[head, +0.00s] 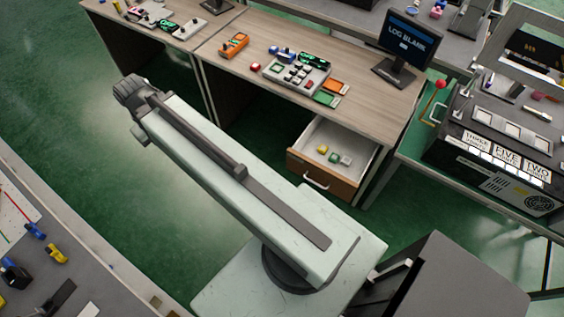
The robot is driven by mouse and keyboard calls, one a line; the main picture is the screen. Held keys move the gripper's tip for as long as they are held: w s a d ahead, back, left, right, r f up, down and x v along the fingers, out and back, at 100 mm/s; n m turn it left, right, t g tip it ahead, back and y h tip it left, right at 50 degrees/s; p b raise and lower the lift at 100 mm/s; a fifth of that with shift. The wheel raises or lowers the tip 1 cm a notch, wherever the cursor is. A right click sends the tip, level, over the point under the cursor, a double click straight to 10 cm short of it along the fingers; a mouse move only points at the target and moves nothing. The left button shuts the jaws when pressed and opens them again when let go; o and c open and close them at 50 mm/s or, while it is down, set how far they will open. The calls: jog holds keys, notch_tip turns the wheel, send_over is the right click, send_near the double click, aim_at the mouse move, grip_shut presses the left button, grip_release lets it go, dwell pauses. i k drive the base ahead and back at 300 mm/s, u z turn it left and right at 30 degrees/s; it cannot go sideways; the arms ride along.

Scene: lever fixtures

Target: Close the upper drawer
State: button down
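A drawer (341,178) with a wooden front, pale handle (317,182) and white inside stands pulled out from under the right part of the wooden desk (345,92). Small yellow, green and white blocks (334,157) lie in it. Only this one drawer shows; I cannot tell whether another is below it. My pale arm runs from the lower middle up to a dark joint at the upper left. My gripper is not visible. In the picture, the arm lies to the left of the drawer and does not cover its front.
A monitor (402,48) and several coloured parts stand on the desk. A bench with a black labelled box (492,150) and a red-knobbed lever (440,85) is at the right. Another workbench (85,275) is at the lower left. Green floor (110,165) lies open between them.

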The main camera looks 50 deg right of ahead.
aim_at(303, 160)
jog(key=u, duration=0.7)
jog(key=k, duration=0.9)
jog(key=u, duration=1.15)
